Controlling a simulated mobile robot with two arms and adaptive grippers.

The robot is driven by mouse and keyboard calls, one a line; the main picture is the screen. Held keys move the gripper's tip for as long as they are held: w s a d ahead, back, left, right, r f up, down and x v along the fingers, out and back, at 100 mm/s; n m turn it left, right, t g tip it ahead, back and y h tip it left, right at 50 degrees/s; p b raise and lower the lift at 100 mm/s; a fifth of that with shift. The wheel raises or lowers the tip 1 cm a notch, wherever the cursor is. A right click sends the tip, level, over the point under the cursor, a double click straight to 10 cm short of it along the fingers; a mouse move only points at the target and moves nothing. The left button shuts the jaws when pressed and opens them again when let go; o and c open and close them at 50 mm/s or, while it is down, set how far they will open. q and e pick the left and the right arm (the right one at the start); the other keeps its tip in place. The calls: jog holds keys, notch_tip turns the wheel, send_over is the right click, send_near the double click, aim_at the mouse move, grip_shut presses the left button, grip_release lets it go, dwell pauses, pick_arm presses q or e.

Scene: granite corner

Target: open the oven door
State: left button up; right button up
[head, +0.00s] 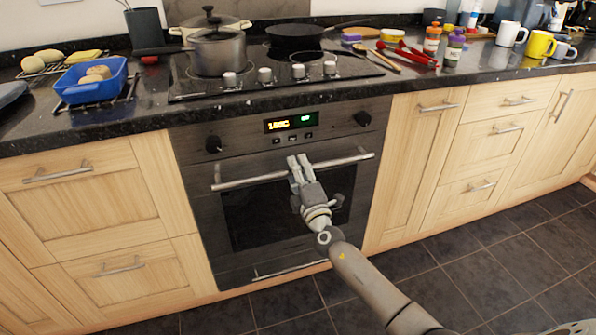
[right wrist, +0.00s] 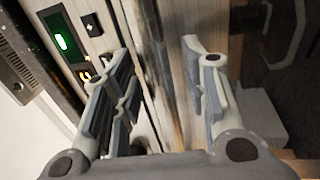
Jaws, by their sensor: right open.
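The oven (head: 283,230) is built in under the hob, and its dark door is closed. Its light metal handle (head: 245,182) runs across the top of the door. My right gripper (head: 298,160) is at the middle of the handle, overlapping it in the head view and hiding part of it. In the right wrist view my right gripper (right wrist: 160,65) is open, with its two fingers apart. A long bar, which looks like the handle (right wrist: 162,85), runs between the fingers. I cannot tell whether a finger touches it. My left gripper is not in view.
The control panel (head: 290,122) with a lit display and knobs is just above the handle. Wooden cabinets (head: 95,210) flank the oven. Pots (head: 217,52) stand on the hob above. The tiled floor (head: 480,260) in front is clear.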

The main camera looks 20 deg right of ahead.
jog(key=shift+c, duration=0.3)
grip_shut()
jog(key=shift+f, duration=0.1)
jog(key=shift+s, duration=0.1)
